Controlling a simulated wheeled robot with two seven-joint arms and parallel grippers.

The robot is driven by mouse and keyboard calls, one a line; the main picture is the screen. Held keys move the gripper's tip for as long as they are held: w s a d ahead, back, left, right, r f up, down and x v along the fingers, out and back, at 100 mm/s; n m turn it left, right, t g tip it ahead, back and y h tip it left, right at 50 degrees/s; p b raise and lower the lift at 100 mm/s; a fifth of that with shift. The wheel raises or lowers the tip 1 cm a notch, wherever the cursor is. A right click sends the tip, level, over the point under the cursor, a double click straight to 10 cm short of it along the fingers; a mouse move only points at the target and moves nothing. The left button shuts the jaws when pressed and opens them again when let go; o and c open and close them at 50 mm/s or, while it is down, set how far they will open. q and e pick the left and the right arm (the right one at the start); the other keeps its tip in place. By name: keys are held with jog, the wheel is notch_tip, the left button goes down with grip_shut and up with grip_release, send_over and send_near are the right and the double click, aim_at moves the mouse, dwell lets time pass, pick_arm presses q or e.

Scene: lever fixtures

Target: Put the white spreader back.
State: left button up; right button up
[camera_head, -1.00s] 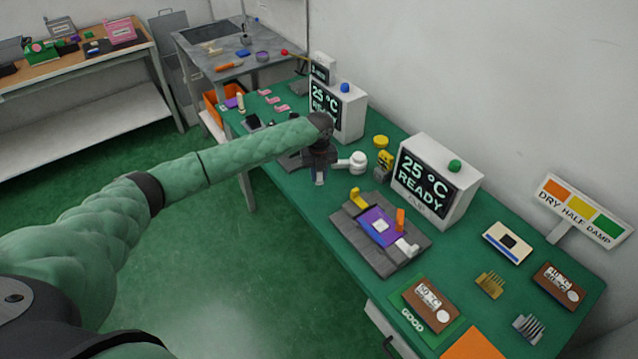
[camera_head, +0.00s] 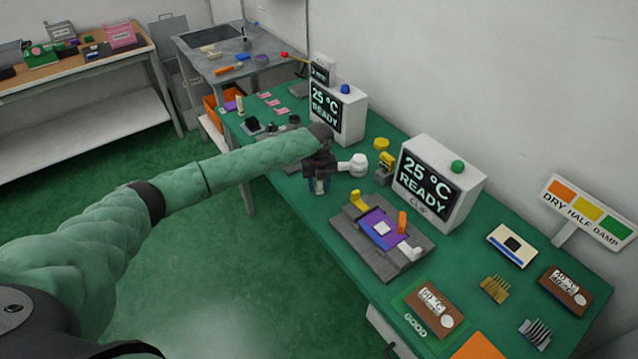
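A white piece with a rounded head (camera_head: 357,164) is on the green bench, just right of my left gripper; it may be the white spreader, but I cannot be sure. A smaller white piece (camera_head: 411,253) is at the right side of the grey fixture (camera_head: 346,234), beside a purple block (camera_head: 383,228) and an orange upright piece. My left gripper (camera_head: 318,187) points down near the bench's front edge. Its fingers are small and dark here, and I cannot tell if they are open or hold anything. My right gripper is not in view.
Two white display boxes reading 25 °C READY (camera_head: 441,182) stand along the back of the bench. A yellow piece (camera_head: 385,163) stands between them. Brown meters, combs and a DRY HALF DAMP sign (camera_head: 585,212) are at the right. Open floor lies left of the bench.

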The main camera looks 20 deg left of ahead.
pick_arm(q)
jog(key=shift+r, duration=0.1)
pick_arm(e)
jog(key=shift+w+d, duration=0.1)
pick_arm(q)
jog(key=shift+r, duration=0.1)
notch_tip(320, 180, up, 11)
jog(key=b, duration=0.4)
jog(key=shift+b, duration=0.3)
jog(key=shift+r, duration=0.45)
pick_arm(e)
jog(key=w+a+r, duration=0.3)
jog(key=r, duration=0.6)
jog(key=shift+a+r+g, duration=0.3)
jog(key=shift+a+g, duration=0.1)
pick_arm(q)
jog(key=shift+f, duration=0.1)
